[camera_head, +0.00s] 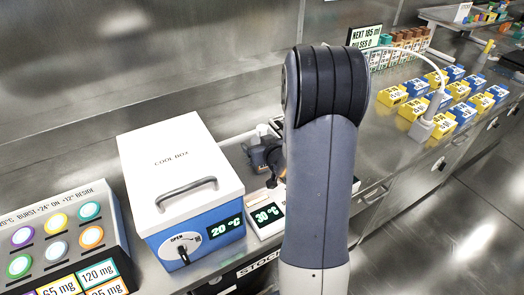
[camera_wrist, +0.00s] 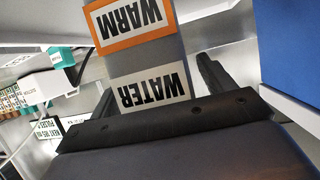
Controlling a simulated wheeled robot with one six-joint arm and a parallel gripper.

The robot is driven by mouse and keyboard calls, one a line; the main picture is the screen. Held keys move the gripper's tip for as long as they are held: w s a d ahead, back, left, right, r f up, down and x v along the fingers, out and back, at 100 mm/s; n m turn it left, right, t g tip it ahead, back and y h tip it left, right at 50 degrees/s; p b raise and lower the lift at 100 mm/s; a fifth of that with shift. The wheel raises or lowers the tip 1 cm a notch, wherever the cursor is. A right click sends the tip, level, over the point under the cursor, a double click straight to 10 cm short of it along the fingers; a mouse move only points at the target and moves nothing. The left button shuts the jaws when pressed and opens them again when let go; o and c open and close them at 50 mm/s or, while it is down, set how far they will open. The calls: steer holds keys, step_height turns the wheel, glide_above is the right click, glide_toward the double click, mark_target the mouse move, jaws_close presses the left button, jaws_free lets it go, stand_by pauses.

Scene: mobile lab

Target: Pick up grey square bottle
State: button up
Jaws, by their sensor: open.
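A grey square-sided bottle (camera_wrist: 143,56) shows in the wrist view, with an orange-edged "WARM" label and a white "WATER" label, both upside down in the picture. My gripper (camera_wrist: 156,77) is open, with one dark finger on each side of the bottle. A gap shows at the right finger; whether the left finger touches cannot be told. In the head view my arm stands in front, and I cannot make out the bottle there.
A white and blue cool box (camera_head: 170,155) reading 20 °C stands on the steel bench, beside a small 30 °C display (camera_head: 268,215). A button panel (camera_head: 62,240) is at the left. Several yellow and blue boxes (camera_head: 433,128) lie at the right.

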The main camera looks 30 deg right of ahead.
steer(key=shift+c, duration=0.2)
steer(key=c, duration=1.3)
steer(key=shift+o, duration=0.2)
steer(key=shift+r, duration=0.1)
